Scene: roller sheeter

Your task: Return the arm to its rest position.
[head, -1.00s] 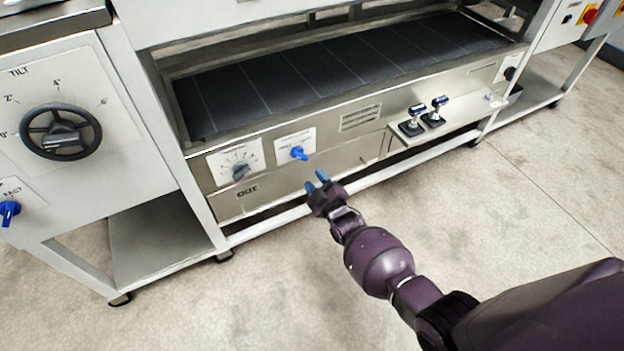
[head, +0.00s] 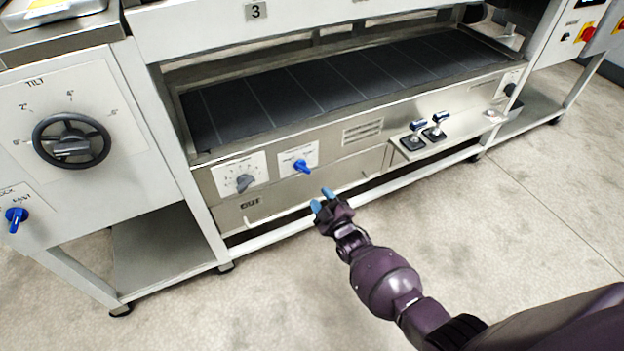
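My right gripper (head: 322,201) shows in the head view with its two blue fingertips spread apart, with nothing between them. It is in front of the machine's lower panel, below and right of the blue knob (head: 301,166), and apart from it. My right arm reaches in from the lower right. My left gripper is not in view.
The sheeter has a grey dial knob (head: 245,182), a dark belt (head: 330,85), two joysticks (head: 428,131) on a small shelf, a tilt handwheel (head: 72,141) and another blue knob (head: 16,216) at left. The floor (head: 520,215) in front is clear.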

